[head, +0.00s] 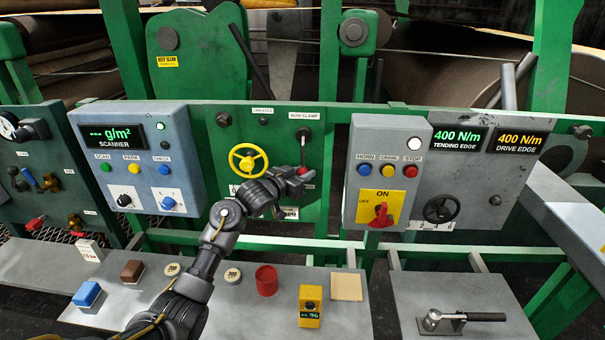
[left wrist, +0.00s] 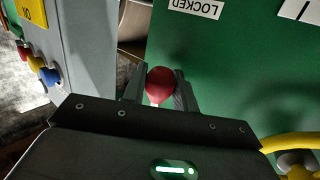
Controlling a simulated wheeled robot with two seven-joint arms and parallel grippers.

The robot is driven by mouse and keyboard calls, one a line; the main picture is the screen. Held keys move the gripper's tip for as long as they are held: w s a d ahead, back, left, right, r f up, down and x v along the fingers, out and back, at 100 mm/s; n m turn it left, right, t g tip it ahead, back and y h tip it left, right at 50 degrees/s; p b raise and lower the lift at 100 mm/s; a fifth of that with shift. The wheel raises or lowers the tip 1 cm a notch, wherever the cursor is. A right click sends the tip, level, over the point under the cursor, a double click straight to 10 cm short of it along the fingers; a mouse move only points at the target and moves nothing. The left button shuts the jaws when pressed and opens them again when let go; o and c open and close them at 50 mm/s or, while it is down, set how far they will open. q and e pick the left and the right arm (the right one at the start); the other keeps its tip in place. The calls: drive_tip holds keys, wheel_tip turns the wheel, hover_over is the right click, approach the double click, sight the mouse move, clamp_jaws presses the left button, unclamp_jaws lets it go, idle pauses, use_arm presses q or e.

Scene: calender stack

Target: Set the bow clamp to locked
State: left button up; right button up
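The bow clamp is a lever on the green panel under a BOW CLAMP label. Its dark pivot (head: 304,134) is at the top and its dark rod runs down to a red ball knob (left wrist: 160,84). My left gripper (head: 300,176) is at the knob. In the left wrist view, the two fingers of my left gripper (left wrist: 160,90) stand on either side of the knob and look closed against it. A LOCKED label (left wrist: 195,8), upside down, is on the panel beyond the knob. My right gripper is not in view.
A yellow handwheel (head: 248,160) is just left of the gripper. A grey control box (head: 385,150) with buttons stands close on the right, and the scanner box (head: 140,165) is farther left. The shelf below holds a red cup (head: 266,280) and several small items.

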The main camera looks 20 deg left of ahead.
use_arm(q)
drive_tip(key=shift+o, duration=0.8)
drive_tip(key=shift+s+a, duration=0.15)
drive_tip(key=b+v, duration=0.2)
drive_tip(key=v, duration=0.8)
drive_tip(key=shift+s, duration=0.2)
